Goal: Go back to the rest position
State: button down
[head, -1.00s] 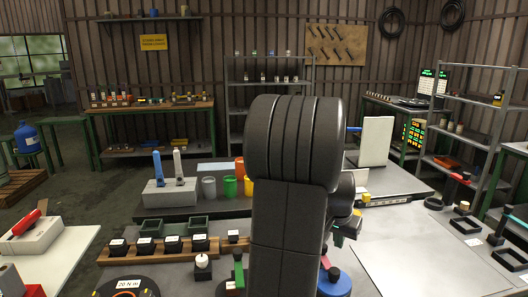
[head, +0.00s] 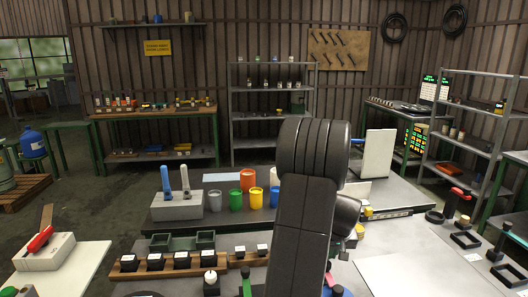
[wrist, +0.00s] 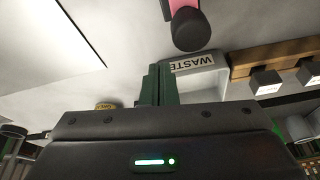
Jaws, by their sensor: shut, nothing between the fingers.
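My gripper shows in the wrist view as two dark green fingers (wrist: 154,85) closed together in front of my black wrist housing, with nothing between them. In the head view my large black arm stands in the middle right and hides most of the gripper. In the wrist view the fingertips are beside a grey bin labelled WASTE (wrist: 195,75), seen upside down; I cannot tell the gap between them. No held object shows.
In the wrist view, a pink cylinder with a black end (wrist: 187,30) is close by. In the head view, a row of labelled blocks (head: 182,261), coloured cups (head: 236,200) and a grey stand with two tools (head: 178,205) occupy the bench. A pale panel (head: 400,276) lies clear at right.

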jog(key=shift+w+a+f+n+y+p, duration=0.1)
jog(key=shift+w+f+n+y+p, duration=0.1)
jog(key=shift+w+n+p, duration=0.3)
jog(key=shift+w+f+n+y+p, duration=0.15)
jog(key=shift+w+n+p, duration=0.15)
jog(key=shift+n+p, duration=0.25)
jog(key=b+v, duration=0.1)
jog(key=v, duration=0.7)
jog(key=shift+s+b, duration=0.2)
jog(key=shift+b, duration=0.2)
jog(key=shift+a+r, duration=0.1)
